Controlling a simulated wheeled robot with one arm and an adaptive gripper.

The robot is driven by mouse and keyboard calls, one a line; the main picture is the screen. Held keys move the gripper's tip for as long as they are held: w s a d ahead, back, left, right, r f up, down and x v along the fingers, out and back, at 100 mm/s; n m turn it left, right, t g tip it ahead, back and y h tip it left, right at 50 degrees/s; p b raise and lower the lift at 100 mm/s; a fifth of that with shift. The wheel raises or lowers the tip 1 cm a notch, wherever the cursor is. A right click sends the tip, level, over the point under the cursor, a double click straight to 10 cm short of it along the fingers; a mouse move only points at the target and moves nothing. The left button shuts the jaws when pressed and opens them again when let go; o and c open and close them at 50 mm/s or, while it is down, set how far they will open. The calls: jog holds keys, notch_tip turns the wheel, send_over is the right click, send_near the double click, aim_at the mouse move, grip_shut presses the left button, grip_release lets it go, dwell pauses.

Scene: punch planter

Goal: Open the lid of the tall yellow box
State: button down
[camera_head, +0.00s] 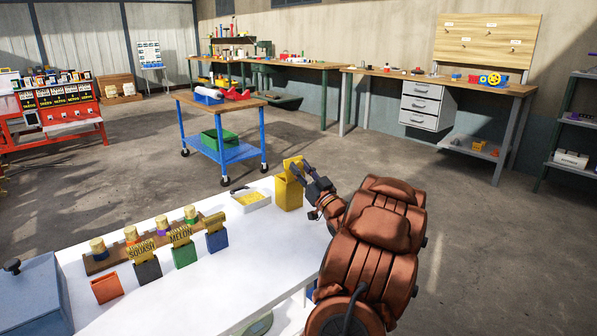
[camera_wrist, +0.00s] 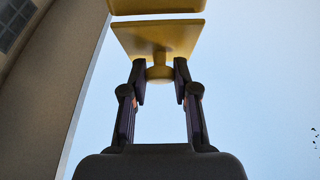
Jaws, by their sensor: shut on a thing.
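The tall yellow box (camera_head: 288,195) stands upright at the far right corner of the white table. Its yellow lid (camera_head: 292,166) is tilted up above the box top, close to upright. My gripper (camera_head: 304,172) reaches it from the right. In the wrist view, my gripper (camera_wrist: 160,72) is shut on the round knob (camera_wrist: 158,58) of the lid, one finger on each side. The lid's flat plate (camera_wrist: 158,36) lies just beyond the knob, with another yellow part at the top edge. The box's inside is hidden.
A white tray (camera_head: 244,203) with yellow contents sits left of the box. A wooden rack (camera_head: 100,263) with several capped pieces and a row of coloured holders, including green (camera_head: 184,256) and orange (camera_head: 106,288), lie further left. A blue-grey box (camera_head: 30,298) fills the left corner.

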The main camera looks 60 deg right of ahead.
jog(key=c, duration=0.8)
grip_release()
jog(key=shift+c, duration=0.2)
jog(key=shift+s, duration=0.1)
jog(key=shift+s+f, duration=0.15)
jog(key=shift+s, duration=0.1)
jog(key=s+a, duration=0.5)
jog(key=s, duration=0.8)
jog(key=shift+f, duration=0.45)
jog(key=shift+a, duration=0.1)
